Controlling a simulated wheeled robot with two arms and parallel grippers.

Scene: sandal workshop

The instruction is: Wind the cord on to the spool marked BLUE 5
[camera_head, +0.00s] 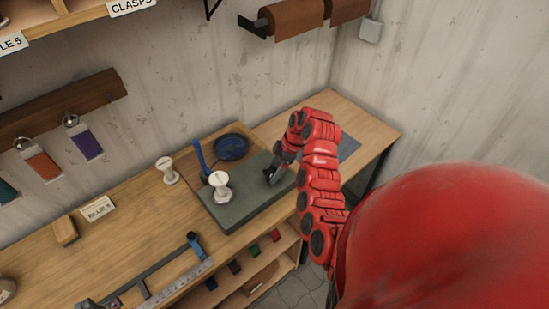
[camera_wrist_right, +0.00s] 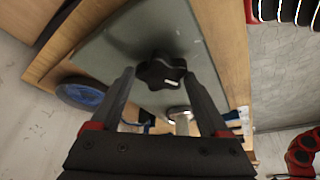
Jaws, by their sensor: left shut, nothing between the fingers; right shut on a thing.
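A white spool (camera_head: 220,187) stands upright on a grey-green board (camera_head: 243,212). A second white spool (camera_head: 167,171) stands on the bench to its left. A small card (camera_head: 98,208), apparently reading BLUE 5, is on the bench further left. A round dark-blue dish or coil (camera_head: 232,147) lies behind the board; it also shows in the right wrist view (camera_wrist_right: 80,95). My right gripper (camera_head: 271,174) is low over the board's right part, shut on a black lobed knob (camera_wrist_right: 162,71). I cannot make out any cord at the spool.
A blue upright handle (camera_head: 201,160) rises beside the spool on the board. A ruler with blue-ended parts (camera_head: 180,285) lies along the bench's front. A wooden block (camera_head: 65,231) is at left. Coloured tags hang on the wall; brown rolls (camera_head: 293,18) are above.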

